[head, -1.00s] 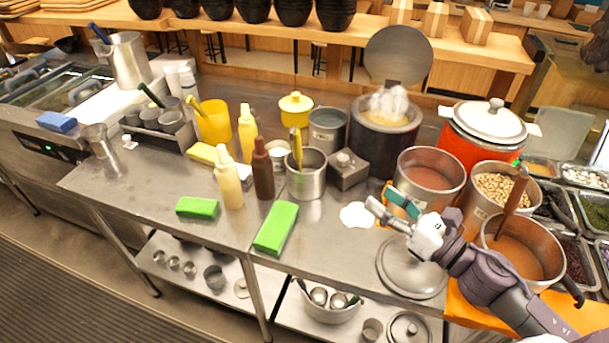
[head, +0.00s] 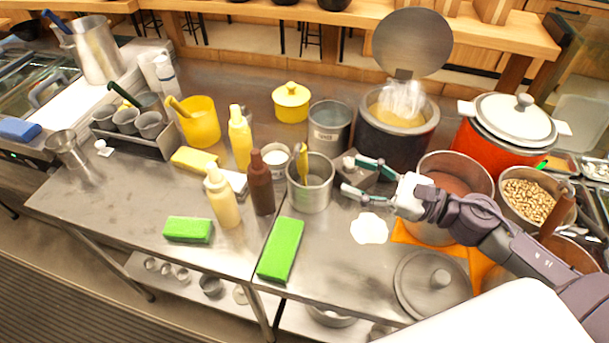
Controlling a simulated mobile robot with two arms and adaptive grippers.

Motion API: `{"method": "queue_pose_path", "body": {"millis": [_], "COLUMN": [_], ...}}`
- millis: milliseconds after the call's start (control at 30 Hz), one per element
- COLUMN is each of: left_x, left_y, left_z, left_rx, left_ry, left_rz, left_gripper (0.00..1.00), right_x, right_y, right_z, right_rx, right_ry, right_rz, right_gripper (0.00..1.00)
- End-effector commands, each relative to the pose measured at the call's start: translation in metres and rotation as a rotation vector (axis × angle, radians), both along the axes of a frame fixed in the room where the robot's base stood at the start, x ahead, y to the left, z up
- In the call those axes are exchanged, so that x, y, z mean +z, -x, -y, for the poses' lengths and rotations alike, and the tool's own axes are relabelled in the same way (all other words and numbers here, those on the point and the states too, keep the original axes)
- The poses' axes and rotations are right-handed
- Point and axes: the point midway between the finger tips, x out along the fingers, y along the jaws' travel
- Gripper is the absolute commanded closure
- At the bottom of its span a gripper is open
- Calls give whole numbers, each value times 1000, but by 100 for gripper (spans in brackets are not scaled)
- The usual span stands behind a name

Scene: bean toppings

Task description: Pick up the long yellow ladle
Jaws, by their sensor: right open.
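A yellow ladle handle (head: 303,162) stands up, slightly tilted, in a steel pot (head: 318,190) in the middle of the counter; its lower end is hidden in the pot. My right gripper (head: 350,175) is open and empty. Its fingers point left towards the pot, a short way to the right of the ladle handle, and it appears over or in front of a small metal box (head: 367,179). My left gripper is out of view. Another yellow handle (head: 178,106) leans in a yellow container (head: 201,124) farther left.
Brown (head: 261,188) and cream (head: 222,200) sauce bottles and a yellow bottle (head: 240,142) stand left of the pot. A steel canister (head: 329,130) and a dark cooker (head: 397,140) are behind. A green block (head: 280,250) lies in front. A lid (head: 415,293) lies at the front right.

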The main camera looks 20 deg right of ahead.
Motion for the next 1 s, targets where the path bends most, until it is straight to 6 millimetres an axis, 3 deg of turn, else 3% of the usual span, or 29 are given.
{"method": "queue_pose_path", "body": {"millis": [333,467,733,1000], "left_x": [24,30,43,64], "left_y": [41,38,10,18], "left_z": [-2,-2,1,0], "left_rx": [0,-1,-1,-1], "left_ry": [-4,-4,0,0], "left_rz": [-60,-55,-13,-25], "left_gripper": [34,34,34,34], "right_x": [5,3,-1,-9], "right_y": [-39,-49,-63,-91], "right_z": [-36,-47,-59,-83], "right_rx": [-1,-2,-3,-1], "right_ry": [2,0,-1,0], "right_rz": [4,2,0,2], "right_gripper": [43,43,43,43]}}
